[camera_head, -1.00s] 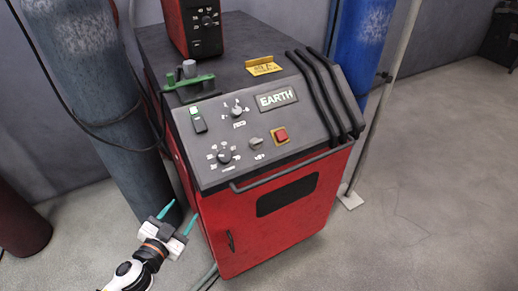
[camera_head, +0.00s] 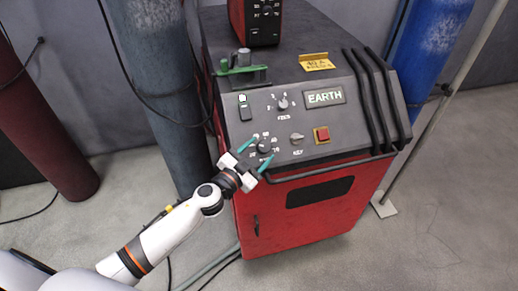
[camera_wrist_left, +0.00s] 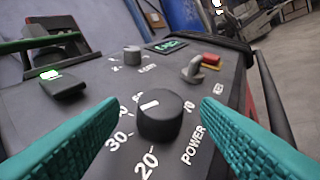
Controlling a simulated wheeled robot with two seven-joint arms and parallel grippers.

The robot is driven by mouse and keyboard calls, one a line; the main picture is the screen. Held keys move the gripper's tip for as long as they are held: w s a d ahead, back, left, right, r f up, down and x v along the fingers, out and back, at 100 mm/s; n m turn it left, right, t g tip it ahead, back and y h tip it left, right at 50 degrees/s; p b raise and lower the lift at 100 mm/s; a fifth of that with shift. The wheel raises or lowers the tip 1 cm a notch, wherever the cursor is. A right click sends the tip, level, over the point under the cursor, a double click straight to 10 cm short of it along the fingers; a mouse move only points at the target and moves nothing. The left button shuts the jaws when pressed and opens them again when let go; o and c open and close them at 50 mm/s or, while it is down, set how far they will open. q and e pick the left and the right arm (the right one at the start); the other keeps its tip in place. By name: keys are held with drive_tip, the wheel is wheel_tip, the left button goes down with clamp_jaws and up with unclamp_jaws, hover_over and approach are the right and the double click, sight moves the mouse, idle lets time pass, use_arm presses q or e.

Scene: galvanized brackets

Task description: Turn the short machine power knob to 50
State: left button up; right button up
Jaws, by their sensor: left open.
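The power knob (camera_wrist_left: 160,117) is a short black cylinder with a white pointer mark, on the sloped grey panel of the red machine. In the left wrist view numbers ring it, with 20, 30 and 70 legible and the word POWER beside it; the mark points up and to the left, near partly hidden numbers. In the head view the knob (camera_head: 264,146) sits at the panel's lower left. My left gripper (camera_head: 257,158) is open, its teal fingers on either side of the knob, apart from it in the wrist view. My right gripper is not in view.
The panel also carries the FEED knob (camera_head: 282,103), the KEY switch (camera_head: 296,139), a red button (camera_head: 321,134) and a green-lit rocker switch (camera_head: 244,107). A front handle bar (camera_head: 335,166) runs below. Gas cylinders (camera_head: 160,90) stand to the left; open floor lies right.

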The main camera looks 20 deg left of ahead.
use_arm(q)
drive_tip(key=shift+w+d, duration=0.1)
drive_tip(key=shift+w, duration=0.25)
